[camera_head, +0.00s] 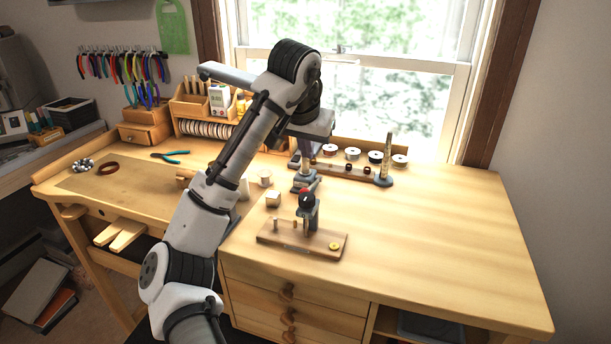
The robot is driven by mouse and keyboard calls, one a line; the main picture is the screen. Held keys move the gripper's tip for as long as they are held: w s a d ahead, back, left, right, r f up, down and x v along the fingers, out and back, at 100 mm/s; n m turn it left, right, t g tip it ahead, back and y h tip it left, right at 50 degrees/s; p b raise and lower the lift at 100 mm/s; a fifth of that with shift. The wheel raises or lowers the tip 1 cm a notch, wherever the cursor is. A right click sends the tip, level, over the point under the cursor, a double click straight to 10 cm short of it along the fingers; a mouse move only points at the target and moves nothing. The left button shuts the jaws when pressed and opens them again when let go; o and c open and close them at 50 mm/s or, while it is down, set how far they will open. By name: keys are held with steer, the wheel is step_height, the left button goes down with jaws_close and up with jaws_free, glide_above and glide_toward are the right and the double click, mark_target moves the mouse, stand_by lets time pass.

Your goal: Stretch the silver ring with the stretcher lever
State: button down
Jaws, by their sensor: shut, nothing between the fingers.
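My gripper (306,150) points down above the middle of the bench; it is shut and empty, and my arm partly covers the area to its left. Just below it, a small grey upright tool on a base (304,182) stands on the bench; it may be the stretcher. I cannot tell whether the fingers touch the tool. The silver ring is too small to make out.
A tapered mandrel (385,165) stands upright at right, beside several spools (352,153). Pliers (171,156) lie at left. The bench's right side (450,230) is clear.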

glide_above(306, 190)
steer(key=w, duration=0.1)
steer(key=f, duration=0.4)
steer(key=shift+d+f, duration=0.3)
steer(key=shift+d, duration=0.1)
steer(key=f, duration=0.1)
steer(key=s+f+p, duration=0.1)
steer(key=shift+a+f, duration=0.3)
steer(key=shift+a, duration=0.1)
steer(key=shift+f, duration=0.45)
